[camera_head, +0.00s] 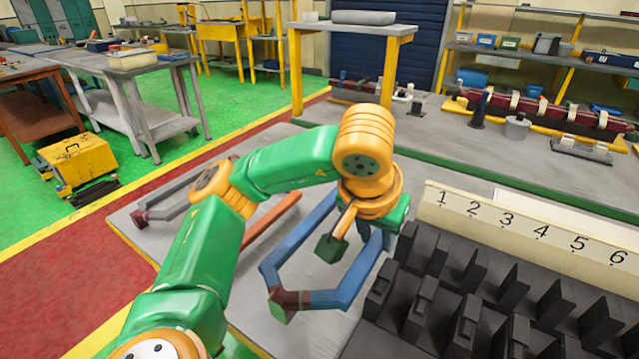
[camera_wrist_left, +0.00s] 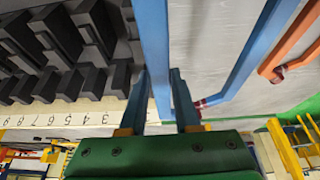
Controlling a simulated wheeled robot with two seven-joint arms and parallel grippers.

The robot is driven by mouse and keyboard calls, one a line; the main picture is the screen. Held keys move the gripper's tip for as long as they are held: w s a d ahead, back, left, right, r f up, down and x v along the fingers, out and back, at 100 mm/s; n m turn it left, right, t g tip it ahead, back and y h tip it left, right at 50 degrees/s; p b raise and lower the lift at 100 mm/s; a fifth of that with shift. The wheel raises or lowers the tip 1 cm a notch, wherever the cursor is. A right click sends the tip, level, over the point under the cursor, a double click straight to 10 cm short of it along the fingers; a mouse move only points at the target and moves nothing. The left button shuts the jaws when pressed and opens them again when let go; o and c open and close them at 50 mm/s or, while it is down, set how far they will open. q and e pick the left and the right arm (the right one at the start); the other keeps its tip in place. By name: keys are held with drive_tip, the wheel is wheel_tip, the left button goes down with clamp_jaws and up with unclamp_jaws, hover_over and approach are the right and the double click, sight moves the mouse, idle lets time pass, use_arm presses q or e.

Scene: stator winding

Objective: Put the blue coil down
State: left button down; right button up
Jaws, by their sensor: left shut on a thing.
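The blue coil (camera_head: 345,288) is a six-sided loop with a dark red and green end at its near corner. It appears low over or on the grey table top, left of the black slotted block; whether it touches the table I cannot tell. My left gripper (camera_head: 376,238) is at the coil's far right side, mostly hidden by its own wrist. In the left wrist view, its two fingers (camera_wrist_left: 160,88) stand on either side of one straight blue bar of the coil (camera_wrist_left: 155,45). My right gripper is not in view.
A black slotted block (camera_head: 440,295) stands at right, with a cream numbered strip (camera_head: 520,225) behind it. An orange coil (camera_head: 272,222) and a grey coil (camera_head: 165,212) lie on the table to the left. Bare grey table (camera_head: 135,240) shows near them.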

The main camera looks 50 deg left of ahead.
use_arm(q)
drive_tip(key=f, duration=0.3)
drive_tip(key=a+f, duration=0.1)
drive_tip(key=f, duration=0.3)
drive_tip(key=w+a+f, duration=0.1)
drive_tip(key=f, duration=0.2)
drive_tip(key=shift+w+a+f, duration=0.1)
drive_tip(key=shift+a+f, duration=0.05)
drive_tip(key=shift+a, duration=0.1)
drive_tip(key=shift+f+b, duration=0.15)
drive_tip(key=shift+b, duration=0.25)
drive_tip(key=c, duration=0.9)
unclamp_jaws()
drive_tip(key=shift+d, duration=0.1)
